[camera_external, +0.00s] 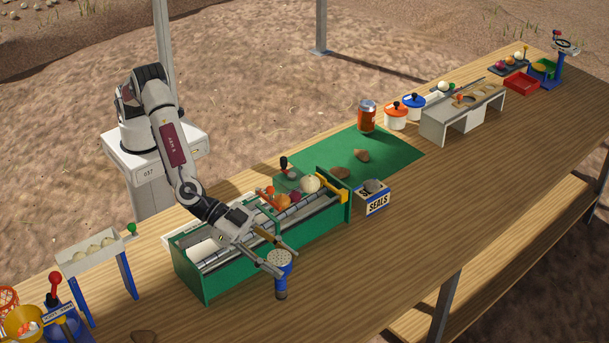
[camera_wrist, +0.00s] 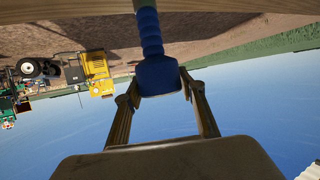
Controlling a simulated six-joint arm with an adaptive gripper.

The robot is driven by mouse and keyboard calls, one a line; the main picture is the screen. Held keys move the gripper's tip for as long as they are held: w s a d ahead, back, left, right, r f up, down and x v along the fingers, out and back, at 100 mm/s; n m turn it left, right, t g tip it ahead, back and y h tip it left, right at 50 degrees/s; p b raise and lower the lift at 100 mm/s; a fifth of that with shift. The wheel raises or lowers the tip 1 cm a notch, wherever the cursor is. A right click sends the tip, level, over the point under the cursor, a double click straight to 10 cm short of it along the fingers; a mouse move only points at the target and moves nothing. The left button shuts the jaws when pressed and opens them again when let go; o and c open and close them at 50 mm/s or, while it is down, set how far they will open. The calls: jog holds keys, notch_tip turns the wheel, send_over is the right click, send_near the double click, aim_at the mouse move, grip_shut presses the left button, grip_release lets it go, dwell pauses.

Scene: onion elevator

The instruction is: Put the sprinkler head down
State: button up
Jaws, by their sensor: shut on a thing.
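The sprinkler head (camera_external: 280,268) is blue with a pale, dotted round face and a blue stem pointing down. In the outside view it is at the front side of the green conveyor box, over the bench. My gripper (camera_external: 284,262) is shut on it. In the wrist view the blue sprinkler head (camera_wrist: 157,75) sits between the two finger tips of my gripper (camera_wrist: 158,84), its ribbed stem running to the top of the picture. I cannot tell whether the stem touches the bench top.
The green box with rollers (camera_external: 208,287) holds several vegetables beside my gripper. A SEALS box (camera_external: 376,204) and a green mat (camera_external: 398,158) lie further right. A small brown lump (camera_external: 144,337) is at the bottom edge. The wooden bench (camera_external: 345,270) is bare right of the sprinkler head.

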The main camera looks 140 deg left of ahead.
jog(key=shift+f, duration=0.15)
jog(key=shift+f, duration=2.4)
jog(key=o, duration=1.3)
